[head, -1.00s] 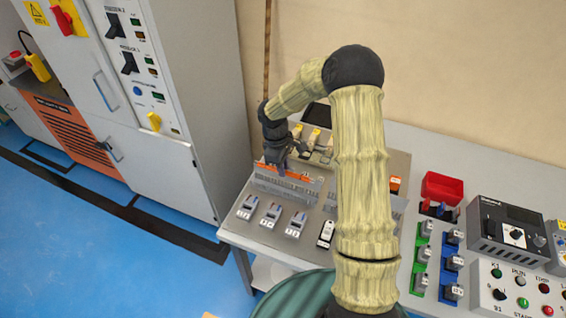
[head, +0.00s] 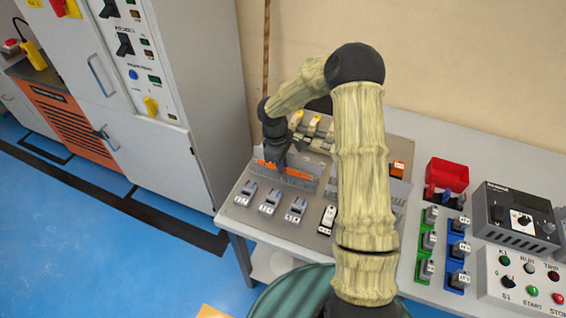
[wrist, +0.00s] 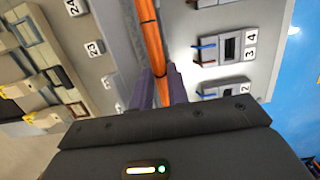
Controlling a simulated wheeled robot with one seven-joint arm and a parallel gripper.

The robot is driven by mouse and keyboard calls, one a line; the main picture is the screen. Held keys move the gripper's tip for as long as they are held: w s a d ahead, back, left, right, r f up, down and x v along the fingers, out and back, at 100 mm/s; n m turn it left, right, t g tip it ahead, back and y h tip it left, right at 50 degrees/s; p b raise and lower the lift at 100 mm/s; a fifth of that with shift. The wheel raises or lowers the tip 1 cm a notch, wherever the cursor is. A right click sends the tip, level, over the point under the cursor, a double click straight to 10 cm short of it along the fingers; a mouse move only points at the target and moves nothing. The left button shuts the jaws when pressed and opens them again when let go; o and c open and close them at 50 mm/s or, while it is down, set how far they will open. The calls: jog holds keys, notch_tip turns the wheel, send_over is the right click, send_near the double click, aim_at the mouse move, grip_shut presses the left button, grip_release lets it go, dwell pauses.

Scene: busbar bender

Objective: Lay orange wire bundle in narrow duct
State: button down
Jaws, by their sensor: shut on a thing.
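The orange wire bundle (head: 288,169) is a straight strip with dark bands; it also shows in the wrist view (wrist: 152,42). My gripper (head: 273,163) is shut on it. In the wrist view my two purple-grey fingers (wrist: 161,90) sit on either side of it. The bundle lies along the grey slotted duct (head: 298,183) on the panel at the left end of the bench. Its upper edge shows above the duct's front wall. The fingers hide its near end, and I cannot tell how deep it sits.
Several breakers (head: 270,203) stand in front of the duct, and relays with yellow tops (head: 312,124) stand behind it. A grey cabinet (head: 190,90) rises to the left. A red bin (head: 447,174) and a control box (head: 515,220) are to the right.

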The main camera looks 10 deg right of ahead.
jog(key=shift+f+b, duration=0.3)
jog(key=shift+f, duration=0.3)
jog(key=c, duration=1.3)
grip_release()
jog(key=shift+r, duration=0.1)
jog(key=r, duration=0.5)
jog(key=w+a+r, duration=0.1)
jog(key=r, duration=0.5)
jog(key=a+r, duration=0.1)
jog(key=r, duration=0.5)
jog(key=shift+w+a+b, duration=0.15)
jog(key=shift+w+b, duration=0.05)
jog(key=shift+b, duration=0.15)
